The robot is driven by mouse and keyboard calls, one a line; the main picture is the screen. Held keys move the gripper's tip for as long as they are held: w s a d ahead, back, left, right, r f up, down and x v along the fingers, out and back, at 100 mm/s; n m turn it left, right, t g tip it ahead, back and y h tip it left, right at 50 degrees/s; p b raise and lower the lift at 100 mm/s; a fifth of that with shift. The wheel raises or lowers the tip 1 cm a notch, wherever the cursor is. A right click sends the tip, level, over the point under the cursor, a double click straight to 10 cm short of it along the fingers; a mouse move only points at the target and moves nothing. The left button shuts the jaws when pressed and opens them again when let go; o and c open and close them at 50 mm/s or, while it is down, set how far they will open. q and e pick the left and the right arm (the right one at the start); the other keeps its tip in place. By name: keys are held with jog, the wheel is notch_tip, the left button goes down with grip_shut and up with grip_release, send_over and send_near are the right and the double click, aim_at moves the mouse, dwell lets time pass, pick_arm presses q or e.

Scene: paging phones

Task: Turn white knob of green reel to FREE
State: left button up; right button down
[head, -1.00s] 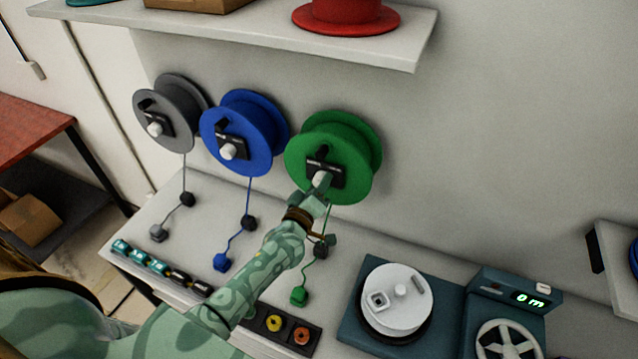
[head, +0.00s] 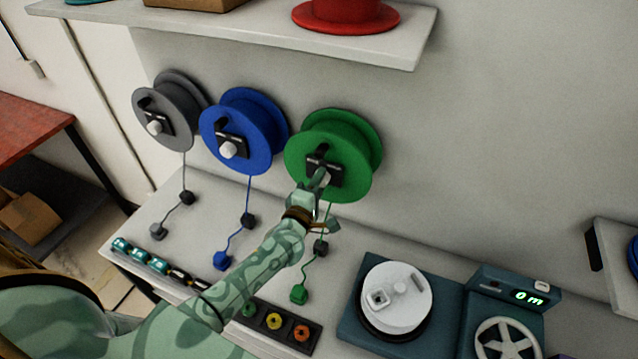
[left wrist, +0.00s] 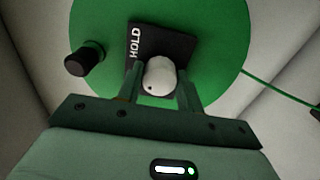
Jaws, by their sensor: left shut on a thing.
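The green reel (head: 345,140) is mounted upright at the wall, right of the blue one. Its dark plate (left wrist: 178,43) carries the white knob (left wrist: 159,76), and the word HOLD reads on the plate's left part. The word FREE is not visible; part of the plate is hidden by the knob and fingers. My left gripper (head: 317,190) is at the reel's front. In the left wrist view its fingers (left wrist: 160,90) are shut on the white knob, one on each side. A small black dot shows low on the knob's left. My right gripper is out of view.
A black crank handle (left wrist: 84,59) sticks out of the green reel. The blue reel (head: 237,125) and grey reel (head: 165,105) hang to the left. A shelf (head: 240,30) is above. A teal device with a white disc (head: 396,297) stands to the right.

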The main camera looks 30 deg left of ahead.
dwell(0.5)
pick_arm(q)
jog(key=o, duration=1)
jog(key=s, duration=1.1)
jog(key=s+d, duration=0.1)
jog(key=s, duration=0.4)
jog(key=shift+s+b, duration=0.15)
jog(key=shift+b, duration=0.15)
jog(key=shift+f, duration=0.1)
